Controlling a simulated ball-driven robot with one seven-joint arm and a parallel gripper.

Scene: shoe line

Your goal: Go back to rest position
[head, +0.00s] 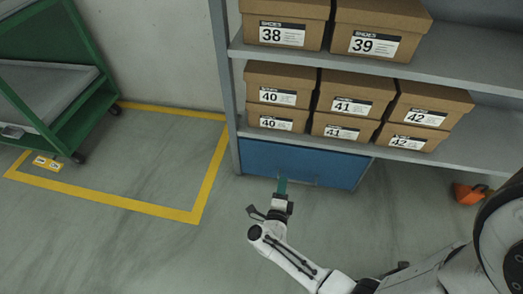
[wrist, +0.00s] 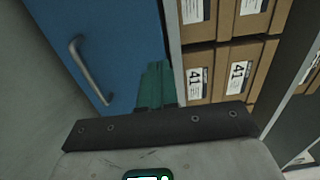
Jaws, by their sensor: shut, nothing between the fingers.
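My gripper (head: 282,186) is near the middle of the head view, in front of a blue drawer or panel (head: 330,168) under the shelf. Its green fingers (wrist: 154,84) also show in the wrist view, side by side and shut with nothing between them. In the wrist view the blue panel (wrist: 95,40) is ahead, with a metal handle (wrist: 90,70) to the left of the fingers. Whether the fingers touch the panel cannot be told. My white arm runs from the gripper to the lower right of the head view.
A grey shelf (head: 450,56) holds several brown shoe boxes (head: 345,92) marked by size. A green cart (head: 85,100) stands at the left by a yellow floor line (head: 100,203). An orange object (head: 468,193) lies at the right. The floor at lower left is clear.

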